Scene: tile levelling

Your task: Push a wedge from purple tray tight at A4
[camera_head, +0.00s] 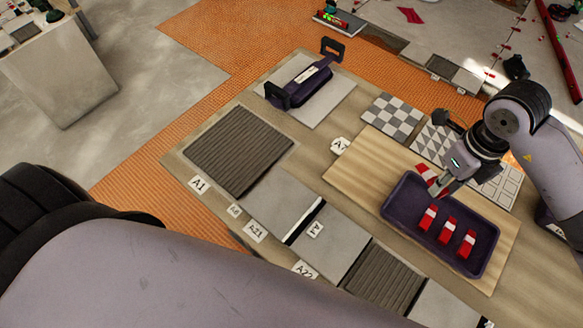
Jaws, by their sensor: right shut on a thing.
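The purple tray (484,269) lies on a wooden board right of centre. Three red-and-white wedges lie in it in a row: one (426,219), a second (447,231) and a third (466,244). My right gripper (438,188) is over the tray's far left end, shut on a red-and-white wedge (426,173). The gripper hides part of this wedge. The A4 label (315,229) lies on a grey tile (332,246), beside a dark gap (304,222) between two tiles. My left arm crosses the bottom left, but its gripper is out of view.
A ribbed dark tile (240,150) and a purple double-handled tool (305,84) lie left and behind. Checkered (393,117) and triangle-patterned (432,143) tiles lie beyond the board. Labels A1 (199,184), A21 (254,231) and A22 (304,270) mark the near edge.

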